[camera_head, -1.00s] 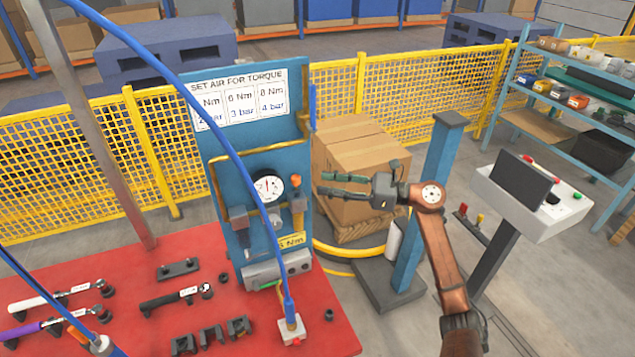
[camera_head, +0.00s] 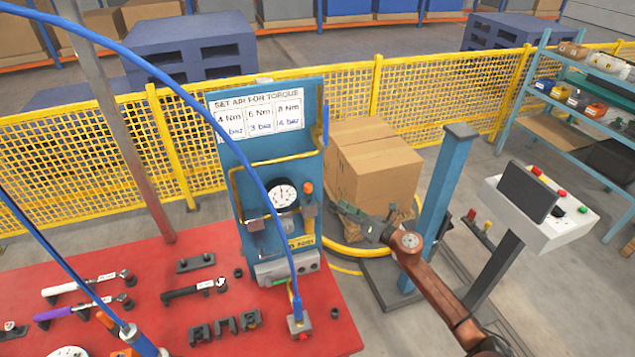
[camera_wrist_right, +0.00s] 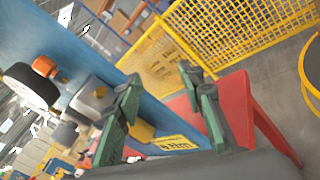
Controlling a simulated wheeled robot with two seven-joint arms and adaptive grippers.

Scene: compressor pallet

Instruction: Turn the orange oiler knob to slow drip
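The orange oiler knob (camera_head: 308,187) tops the oiler (camera_head: 309,207) on the blue panel (camera_head: 238,172), right of the round pressure gauge (camera_head: 283,195). My right gripper (camera_head: 343,211) is just right of the panel, a little lower than the knob and apart from it in the picture. In the right wrist view the orange knob (camera_wrist_right: 44,66) is at the upper left, outside the fingers. Those two green-and-black fingers (camera_wrist_right: 160,88) are spread with nothing between them. I cannot read the knob's setting. My left gripper is not in view.
A yellow torque label (camera_wrist_right: 176,143) shows low on the panel. The red table (camera_head: 150,260) holds torque wrenches and small black blocks. A cardboard box (camera_head: 375,170) and a blue post (camera_head: 440,195) stand beyond my right arm.

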